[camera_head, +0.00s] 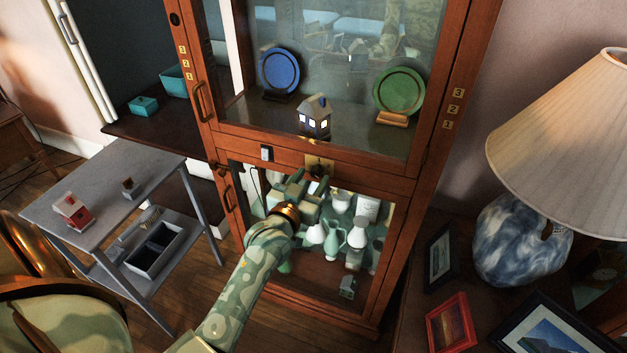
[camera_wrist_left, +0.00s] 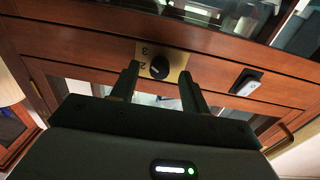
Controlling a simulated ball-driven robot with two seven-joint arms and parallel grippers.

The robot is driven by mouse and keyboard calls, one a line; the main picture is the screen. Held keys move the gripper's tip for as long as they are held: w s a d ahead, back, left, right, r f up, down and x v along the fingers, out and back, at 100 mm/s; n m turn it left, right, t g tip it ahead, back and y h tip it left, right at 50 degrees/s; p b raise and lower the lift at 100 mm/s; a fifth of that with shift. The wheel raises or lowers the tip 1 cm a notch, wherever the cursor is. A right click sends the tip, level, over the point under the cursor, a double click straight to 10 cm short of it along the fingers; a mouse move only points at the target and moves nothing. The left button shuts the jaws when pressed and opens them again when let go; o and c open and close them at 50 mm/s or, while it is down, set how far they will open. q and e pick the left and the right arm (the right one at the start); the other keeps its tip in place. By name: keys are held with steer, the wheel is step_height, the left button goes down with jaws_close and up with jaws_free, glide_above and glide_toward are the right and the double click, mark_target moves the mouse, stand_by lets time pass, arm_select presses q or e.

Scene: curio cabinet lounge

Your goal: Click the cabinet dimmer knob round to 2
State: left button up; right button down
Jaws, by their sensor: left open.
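The dark round dimmer knob (camera_wrist_left: 160,68) sits on a brass plate (camera_wrist_left: 176,56) on the cabinet's wooden middle rail. In the left wrist view a 3 and a 2 show on the plate; I cannot read for certain where the knob points. In the head view the plate (camera_head: 319,160) shows just beyond my left gripper (camera_head: 309,181), with the knob partly hidden. My left gripper (camera_wrist_left: 160,84) is open, its fingers on either side of the knob with a gap on both sides. Whether the fingertips reach past the knob's face is unclear. My right gripper is not in view.
A small switch (camera_head: 266,153) sits left of the plate on the same rail. Glass doors stand above and below, with plates and a lit toy house (camera_head: 315,117) above, pale vases (camera_head: 333,240) below. A grey side table (camera_head: 110,190) stands left, a lamp (camera_head: 520,235) right.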

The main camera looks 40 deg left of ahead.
arm_select(q)
steer(key=shift+w+a, duration=0.1)
steer(key=shift+w, duration=0.5)
steer(key=c, duration=1)
